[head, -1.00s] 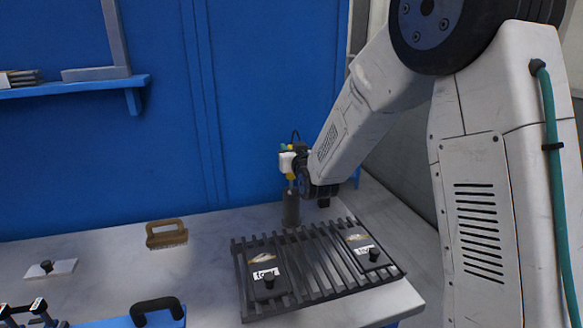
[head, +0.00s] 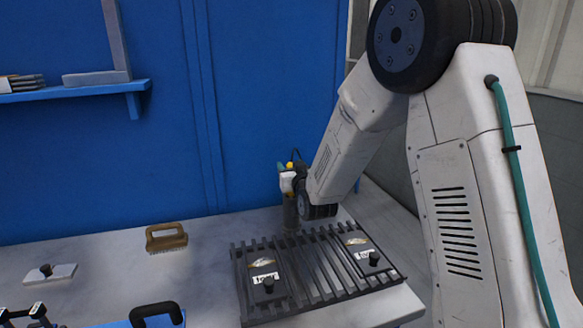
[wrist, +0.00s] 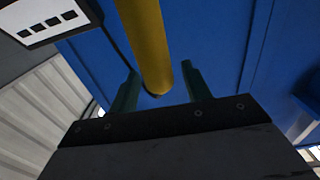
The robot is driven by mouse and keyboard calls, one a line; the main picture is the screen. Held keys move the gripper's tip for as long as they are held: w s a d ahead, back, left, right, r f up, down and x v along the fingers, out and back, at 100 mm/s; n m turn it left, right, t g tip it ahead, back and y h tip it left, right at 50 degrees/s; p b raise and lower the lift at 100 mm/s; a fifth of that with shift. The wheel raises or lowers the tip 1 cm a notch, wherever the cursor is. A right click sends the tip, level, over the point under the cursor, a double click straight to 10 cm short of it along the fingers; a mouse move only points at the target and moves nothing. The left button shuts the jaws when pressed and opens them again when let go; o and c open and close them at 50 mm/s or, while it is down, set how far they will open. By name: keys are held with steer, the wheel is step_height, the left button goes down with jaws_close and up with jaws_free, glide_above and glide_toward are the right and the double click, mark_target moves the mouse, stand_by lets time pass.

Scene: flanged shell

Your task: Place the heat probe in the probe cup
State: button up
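The heat probe shows as a yellow rod (wrist: 148,45) in the wrist view, between the two green fingers of my gripper (wrist: 160,92). Blue background shows on both sides of the rod, so the fingers look open around it. In the head view, my gripper (head: 286,170) is small above the dark upright probe cup (head: 290,214), with a bit of yellow at its tip. A white piece with black squares (wrist: 42,20) shows at the wrist view's upper left. The probe's lower end is hidden; I cannot tell whether it is inside the cup.
A dark slatted rack (head: 316,267) stands in front of the cup, with two labelled, knobbed plates on it. A wooden-handled brush (head: 166,238) and a small knobbed plate (head: 47,273) lie to the left. A blue wall (head: 130,170) is close behind.

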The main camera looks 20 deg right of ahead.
steer(key=shift+r, duration=0.2)
steer(key=s+d+r+g, duration=0.1)
steer(key=s+g, duration=0.7)
steer(key=s, duration=1.6)
steer(key=s+d+r+g, duration=0.2)
steer(key=s+g, duration=0.6)
steer(key=s, duration=1.6)
step_height(320, 180, up, 2)
steer(key=shift+s+r+g, duration=0.1)
steer(key=shift+s+g, duration=0.3)
